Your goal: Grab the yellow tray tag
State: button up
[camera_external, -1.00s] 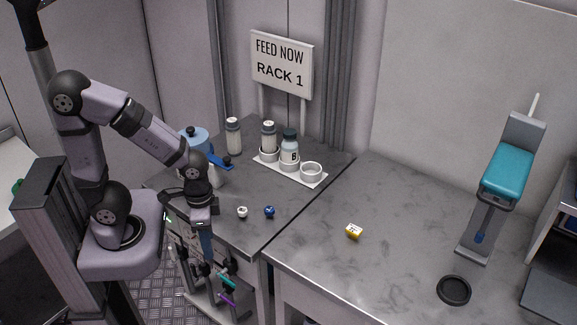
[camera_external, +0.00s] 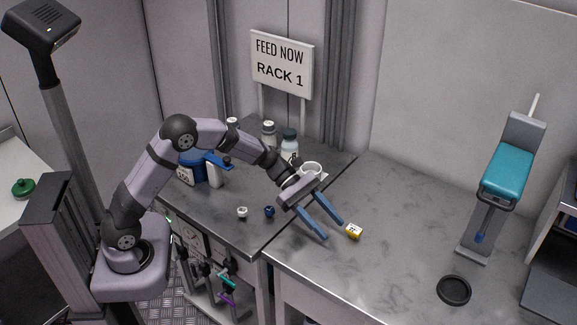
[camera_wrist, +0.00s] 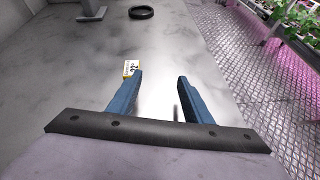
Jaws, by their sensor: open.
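The yellow tray tag (camera_external: 354,231) is a small yellow block with a white, dark-marked face. It lies on the grey table near its left end. In the wrist view the tag (camera_wrist: 131,68) shows just beyond the tip of the left finger, off to the left of the gap between the fingers. My gripper (camera_external: 334,230) has two blue fingers spread apart with nothing between them. It is just left of the tag in the external view, and the wrist view also shows the open fingers (camera_wrist: 160,76). I cannot tell whether a finger touches the tag.
A black ring (camera_external: 454,290) lies on the table to the right, near a stand with a teal part (camera_external: 507,174). The table around the tag is clear.

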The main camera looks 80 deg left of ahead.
aim_at(352, 227)
jog(key=w+a, duration=0.1)
jog(key=w+a+n+t, duration=0.1)
jog(key=w+a+n, duration=0.1)
jog(key=shift+a+r+t, duration=0.1)
jog(key=shift+r+t, duration=0.2)
jog(key=shift+t, duration=0.1)
jog(key=shift+x, duration=0.8)
jog(key=shift+p+x, duration=0.75)
jog(key=shift+x, duration=2.1)
jog(key=shift+a+f, duration=0.15)
jog(key=shift+c, duration=0.3)
jog(key=c, duration=1)
